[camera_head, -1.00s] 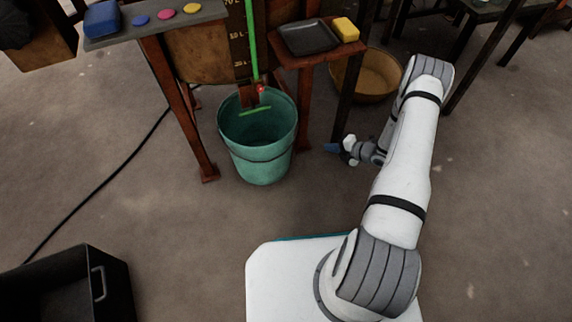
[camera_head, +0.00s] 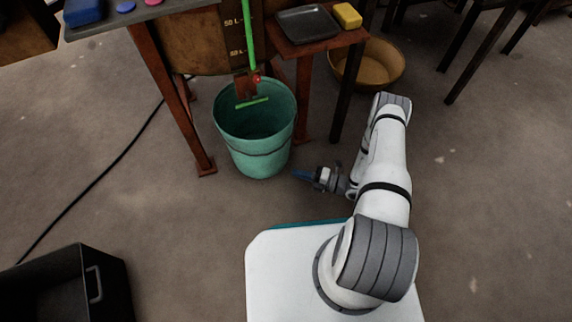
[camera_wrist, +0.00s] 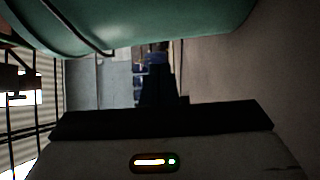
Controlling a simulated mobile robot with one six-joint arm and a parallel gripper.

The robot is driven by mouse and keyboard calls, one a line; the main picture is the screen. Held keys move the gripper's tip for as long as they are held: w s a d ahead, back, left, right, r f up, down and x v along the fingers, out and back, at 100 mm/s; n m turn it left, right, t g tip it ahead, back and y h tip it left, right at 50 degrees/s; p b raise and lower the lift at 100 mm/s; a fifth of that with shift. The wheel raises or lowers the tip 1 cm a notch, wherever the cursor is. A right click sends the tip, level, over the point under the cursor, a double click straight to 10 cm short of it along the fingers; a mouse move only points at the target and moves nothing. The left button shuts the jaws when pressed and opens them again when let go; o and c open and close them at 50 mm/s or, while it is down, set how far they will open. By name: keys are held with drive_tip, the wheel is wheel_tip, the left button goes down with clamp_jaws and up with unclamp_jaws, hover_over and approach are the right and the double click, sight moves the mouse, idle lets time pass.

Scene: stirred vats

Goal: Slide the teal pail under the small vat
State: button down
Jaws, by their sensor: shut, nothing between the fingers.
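The teal pail (camera_head: 258,151) stands upright on the floor below the front of the small vat (camera_head: 205,48), between the stand's front legs. The vat has volume marks and a green rod at its front. My gripper (camera_head: 298,175) is shut and empty, low and just right of the pail's lower front, pointing left. A small gap seems to lie between its tips and the pail. In the wrist view the pail (camera_wrist: 150,22) fills the top, with its dark handle wire across it. My gripper's fingers (camera_wrist: 158,90) show dark in the middle there.
A dark tray (camera_head: 308,24) and a yellow sponge (camera_head: 347,15) lie on the stand's right shelf (camera_head: 325,40). A tan basin (camera_head: 368,66) sits on the floor behind right. A black crate (camera_head: 65,285) stands front left. A cable crosses the left floor. Floor at right is open.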

sight(276, 160)
drive_tip(key=shift+w+a+b, duration=1.35)
drive_tip(key=shift+w+a, duration=0.95)
drive_tip(key=shift+w, duration=0.15)
